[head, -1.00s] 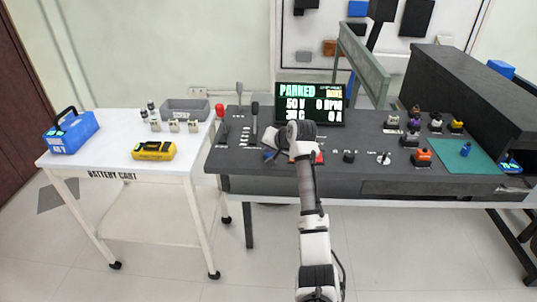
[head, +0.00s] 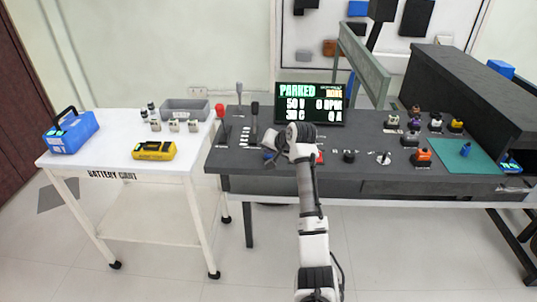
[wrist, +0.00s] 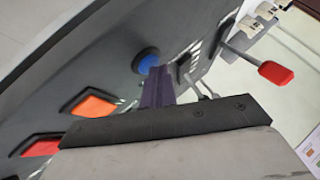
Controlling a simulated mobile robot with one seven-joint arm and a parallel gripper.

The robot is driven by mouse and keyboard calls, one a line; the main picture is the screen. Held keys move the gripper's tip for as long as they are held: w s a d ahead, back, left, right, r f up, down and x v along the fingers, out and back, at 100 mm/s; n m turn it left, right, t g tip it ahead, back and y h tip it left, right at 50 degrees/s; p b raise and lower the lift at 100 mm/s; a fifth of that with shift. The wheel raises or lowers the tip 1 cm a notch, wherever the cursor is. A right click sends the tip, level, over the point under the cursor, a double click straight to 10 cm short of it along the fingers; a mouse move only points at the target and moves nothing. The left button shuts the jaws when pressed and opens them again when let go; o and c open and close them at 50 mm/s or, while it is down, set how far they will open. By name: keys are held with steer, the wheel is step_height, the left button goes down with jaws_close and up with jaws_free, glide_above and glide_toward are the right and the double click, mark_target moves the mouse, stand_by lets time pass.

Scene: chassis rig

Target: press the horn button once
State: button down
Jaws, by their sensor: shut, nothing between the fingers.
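The control desk (head: 350,178) carries several buttons. In the wrist view a round blue button (wrist: 147,60) sits in a dark ring, with an orange square button (wrist: 90,107) and a red square button (wrist: 37,146) to its left. I cannot read any label, so I cannot tell which is the horn. My gripper (wrist: 160,72) is shut and empty, its dark fingers just beside the blue button; I cannot tell whether they touch it. In the head view my gripper (head: 269,142) is over the desk's left part, and my arm hides part of the desk.
A red-knobbed lever (head: 220,111) and a black lever (head: 254,112) stand left of my gripper. The display (head: 309,104) behind reads PARKED. The white cart (head: 112,152) stands to the left with a blue battery box (head: 70,133) and yellow device (head: 154,151).

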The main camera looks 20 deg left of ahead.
mark_target(270, 157)
steer(key=shift+r+p, duration=0.8)
steer(key=shift+p, duration=0.05)
step_height(270, 157, up, 5)
steer(key=p, duration=0.4)
steer(key=shift+r+p, duration=0.1)
steer(key=shift+p, duration=0.2)
stand_by(0.4)
